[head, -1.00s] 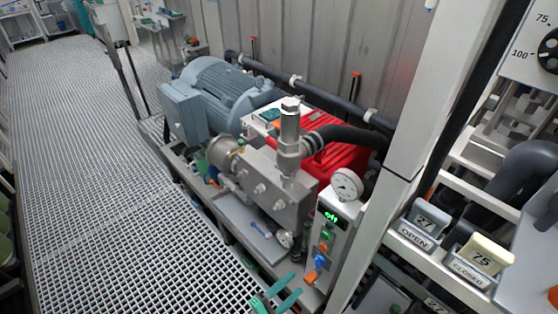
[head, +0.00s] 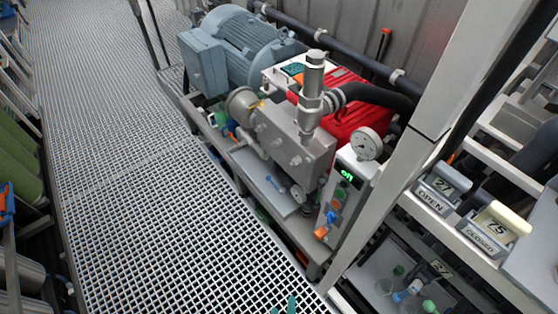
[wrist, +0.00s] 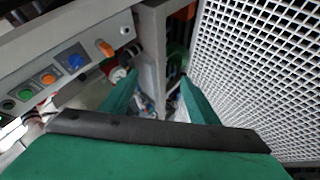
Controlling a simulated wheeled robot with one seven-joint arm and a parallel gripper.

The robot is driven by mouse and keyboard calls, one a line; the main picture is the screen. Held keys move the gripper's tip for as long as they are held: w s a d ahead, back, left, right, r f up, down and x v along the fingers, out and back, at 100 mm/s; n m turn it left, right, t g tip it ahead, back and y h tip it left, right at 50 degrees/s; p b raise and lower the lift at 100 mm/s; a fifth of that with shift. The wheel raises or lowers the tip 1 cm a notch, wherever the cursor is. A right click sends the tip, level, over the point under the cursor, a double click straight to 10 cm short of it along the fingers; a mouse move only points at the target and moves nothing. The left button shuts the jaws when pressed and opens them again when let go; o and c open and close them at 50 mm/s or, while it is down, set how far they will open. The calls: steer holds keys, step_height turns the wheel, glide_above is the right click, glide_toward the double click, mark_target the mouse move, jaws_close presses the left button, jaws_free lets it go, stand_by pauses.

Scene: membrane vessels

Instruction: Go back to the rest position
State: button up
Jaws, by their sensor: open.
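My gripper (wrist: 158,92) shows in the wrist view as two green fingers set apart, open with nothing between them. In the head view only the green tips of my gripper (head: 284,305) show at the bottom edge, over the grating and left of the pump's control panel. The control panel (head: 342,196) has a lit green display and several coloured buttons. In the wrist view the same panel (wrist: 62,58) is at the upper left, apart from the fingers.
A grey motor (head: 236,48) and a red pump housing (head: 350,112) stand on a frame behind the panel. A pressure gauge (head: 366,144) sits on top of the panel. A white post (head: 440,95) rises at right. The grating walkway (head: 120,170) is clear.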

steer(key=s+r+m+t+y, duration=0.1)
steer(key=s+r+m+t, duration=0.1)
steer(key=r, duration=1)
steer(key=s+a+r+m+t+y, duration=0.1)
steer(key=s+r+m+t, duration=0.2)
steer(key=r, duration=1)
steer(key=s+m, duration=0.1)
steer(key=m, duration=0.2)
steer(key=shift+a+r, duration=0.15)
steer(key=shift+r, duration=0.15)
steer(key=shift+s, duration=0.2)
